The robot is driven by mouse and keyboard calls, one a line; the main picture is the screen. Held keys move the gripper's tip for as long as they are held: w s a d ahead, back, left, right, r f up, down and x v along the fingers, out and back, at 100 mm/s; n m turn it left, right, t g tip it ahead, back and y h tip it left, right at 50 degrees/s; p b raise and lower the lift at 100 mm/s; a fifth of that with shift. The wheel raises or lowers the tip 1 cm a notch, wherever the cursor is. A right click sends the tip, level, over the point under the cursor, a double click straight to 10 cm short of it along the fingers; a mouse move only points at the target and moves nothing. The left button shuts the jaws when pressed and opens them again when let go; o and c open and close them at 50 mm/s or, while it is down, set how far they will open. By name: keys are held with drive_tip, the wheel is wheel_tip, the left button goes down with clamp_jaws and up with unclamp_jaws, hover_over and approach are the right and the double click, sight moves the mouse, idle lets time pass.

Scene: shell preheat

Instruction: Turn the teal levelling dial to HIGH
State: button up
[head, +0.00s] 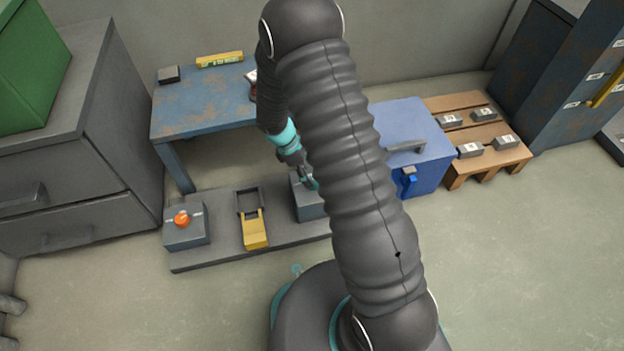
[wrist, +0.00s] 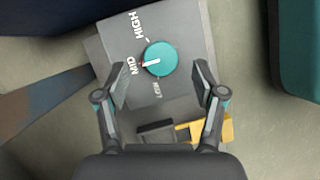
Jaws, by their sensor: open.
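The teal dial (wrist: 163,57) sits on a grey box (wrist: 188,28) in the wrist view. Its white pointer line faces the MID label, with HIGH and another label, seemingly LOW, on either side. My gripper (wrist: 160,78) is open, its two fingers apart on either side of the dial's near side, with nothing between them clearly gripped. Whether a finger touches the dial cannot be told. In the head view, the grey box (head: 309,207) is partly hidden by my arm, and my gripper over it is mostly hidden too.
A box with an orange knob (head: 182,218) and a yellow-handled lever (head: 254,230) share the grey base plate (head: 215,255). A blue box (head: 430,150) stands right of my arm, beside a wooden pallet (head: 475,165) with grey blocks. A blue table (head: 200,110) stands behind.

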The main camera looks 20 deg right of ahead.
drive_tip(key=shift+x, duration=1.6)
drive_tip(key=c, duration=1.1)
